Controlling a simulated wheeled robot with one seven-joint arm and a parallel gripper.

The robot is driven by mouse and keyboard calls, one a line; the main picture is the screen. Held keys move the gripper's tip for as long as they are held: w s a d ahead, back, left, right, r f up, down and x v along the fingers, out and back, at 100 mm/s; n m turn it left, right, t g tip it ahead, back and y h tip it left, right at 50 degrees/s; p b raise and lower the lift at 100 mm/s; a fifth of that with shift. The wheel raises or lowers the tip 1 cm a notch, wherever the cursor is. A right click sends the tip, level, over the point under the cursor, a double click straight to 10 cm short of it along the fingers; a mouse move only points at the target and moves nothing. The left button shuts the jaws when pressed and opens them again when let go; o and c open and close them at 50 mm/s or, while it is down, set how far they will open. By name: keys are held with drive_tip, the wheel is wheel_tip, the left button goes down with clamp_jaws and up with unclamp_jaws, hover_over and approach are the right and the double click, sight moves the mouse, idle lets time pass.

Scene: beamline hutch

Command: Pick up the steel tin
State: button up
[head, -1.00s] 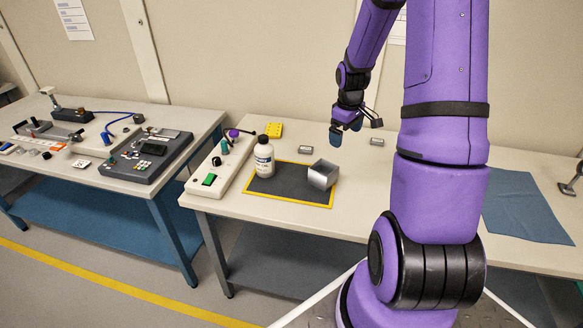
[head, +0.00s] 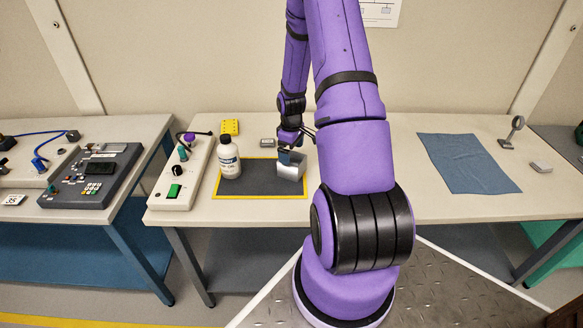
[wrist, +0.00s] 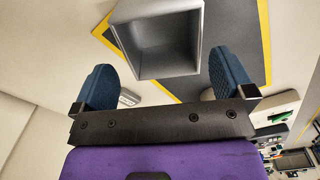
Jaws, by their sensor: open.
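The steel tin (head: 289,172) is a shiny, square, open box on the right part of the dark mat with a yellow border (head: 262,191). In the wrist view the tin (wrist: 151,66) shows its hollow mouth at the top centre. My gripper (head: 291,153) is at the tin's upper back side in the head view and partly overlaps it. In the wrist view my gripper (wrist: 162,62) is open, with one blue finger either side of the tin's near end. Gaps show between fingers and tin. I cannot tell how deep the fingers reach around it.
A white bottle (head: 229,159) stands on the mat left of the tin. A control box with a green button (head: 174,190) lies further left. A small grey block (head: 267,142) and a yellow block (head: 230,127) are behind. A blue cloth (head: 465,163) lies right.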

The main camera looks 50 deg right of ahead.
sight(292, 162)
drive_tip(key=shift+s+a+f, duration=0.1)
drive_tip(key=shift+s+f, duration=0.05)
drive_tip(key=shift+f, duration=1.15)
drive_tip(key=shift+s+f, duration=0.1)
drive_tip(key=shift+f, duration=1.15)
drive_tip(key=c, duration=0.8)
